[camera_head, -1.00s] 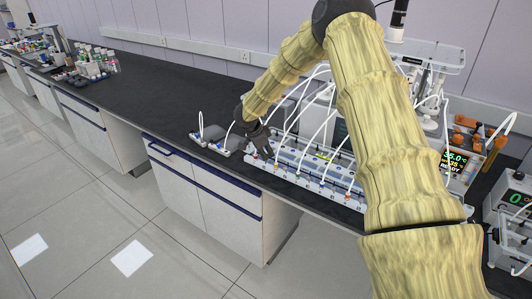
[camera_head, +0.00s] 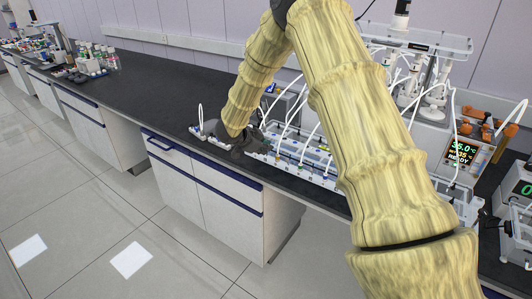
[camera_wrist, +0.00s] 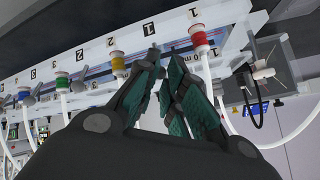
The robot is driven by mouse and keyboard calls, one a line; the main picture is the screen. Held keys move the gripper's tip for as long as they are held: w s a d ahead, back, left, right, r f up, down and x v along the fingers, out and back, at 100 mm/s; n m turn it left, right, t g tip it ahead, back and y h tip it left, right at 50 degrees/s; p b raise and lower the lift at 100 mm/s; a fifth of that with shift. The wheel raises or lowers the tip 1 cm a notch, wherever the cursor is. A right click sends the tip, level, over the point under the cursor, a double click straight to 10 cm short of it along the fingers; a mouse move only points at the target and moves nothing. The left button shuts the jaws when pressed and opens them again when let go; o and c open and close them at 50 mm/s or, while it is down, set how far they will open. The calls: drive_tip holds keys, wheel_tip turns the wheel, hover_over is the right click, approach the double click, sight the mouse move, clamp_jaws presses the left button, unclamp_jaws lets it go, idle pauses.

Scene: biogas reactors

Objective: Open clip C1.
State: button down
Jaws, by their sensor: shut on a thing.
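My gripper (camera_wrist: 165,75) has its green-padded fingers close together at the front of a white rack (camera_wrist: 215,17) marked with numbers. The dark grey lever of a clip (camera_wrist: 152,53) shows at the fingertips, beside a "1" mark; I take this for clip C1. The fingers hide its lower part, so how far it is open cannot be seen. A yellow-collared port (camera_wrist: 118,64) is left of the fingers and a red-collared port (camera_wrist: 199,40) is right of them. In the head view my gripper (camera_head: 257,140) is at the left end of the rack (camera_head: 312,172).
White tubes (camera_wrist: 208,85) hang from the ports close to the fingers. Similar grey clips (camera_wrist: 83,76) stand further left along the rack.

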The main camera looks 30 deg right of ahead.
drive_tip(key=shift+s+a+f+t+h+b, duration=0.15)
drive_tip(key=shift+a+f+t+h+b, duration=0.2)
drive_tip(key=shift+h+b, duration=0.8)
drive_tip(key=shift+s+a+f+t+h+b, duration=0.15)
drive_tip(key=shift+a+f+t+h+b, duration=0.25)
drive_tip(key=shift+h+b, duration=0.8)
drive_tip(key=shift+s+a+f+t+h+b, duration=0.2)
drive_tip(key=shift+a+t+h+b, duration=0.4)
drive_tip(key=shift+b, duration=1)
drive_tip(key=shift+d, duration=0.1)
drive_tip(key=c, duration=1.5)
unclamp_jaws()
drive_tip(key=shift+o, duration=0.2)
drive_tip(key=v, duration=1.2)
drive_tip(key=shift+w, duration=0.15)
drive_tip(key=shift+f, duration=0.1)
